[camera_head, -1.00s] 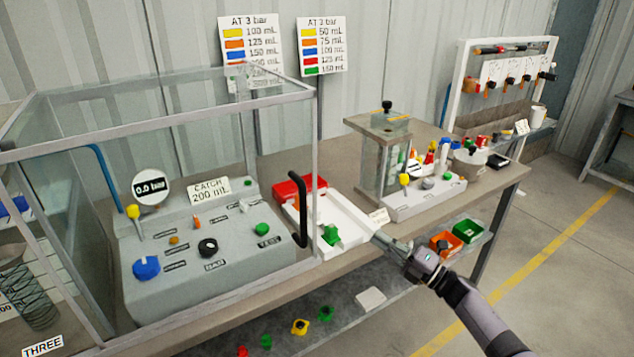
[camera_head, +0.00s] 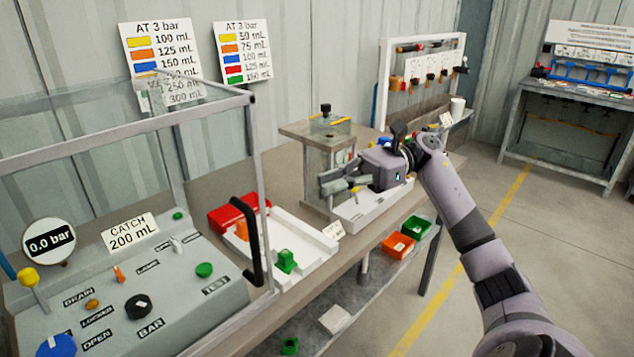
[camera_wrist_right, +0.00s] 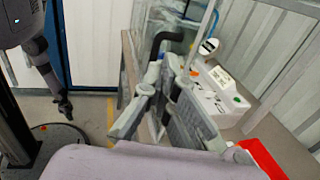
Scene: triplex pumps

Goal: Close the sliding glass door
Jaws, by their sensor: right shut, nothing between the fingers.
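A metal-framed glass enclosure (camera_head: 130,133) stands at the left of the bench, around a grey control panel (camera_head: 190,295). A black upright handle (camera_head: 246,240) is beside its right front post; the handle also shows in the wrist view (camera_wrist_right: 163,42). The clear glass makes the door's position hard to tell. My right gripper (camera_head: 326,184) is shut and empty, raised above the bench to the right of the handle and apart from it. Its fingers (camera_wrist_right: 160,88) point toward the handle in the wrist view. What seems to be my left gripper (camera_wrist_right: 64,106) hangs low at the left there, its jaws unclear.
A white tray (camera_head: 315,247) with a red bin (camera_head: 232,213) and green part (camera_head: 286,262) lies between the enclosure and my right arm. A smaller glass tank (camera_head: 318,165) stands behind my gripper.

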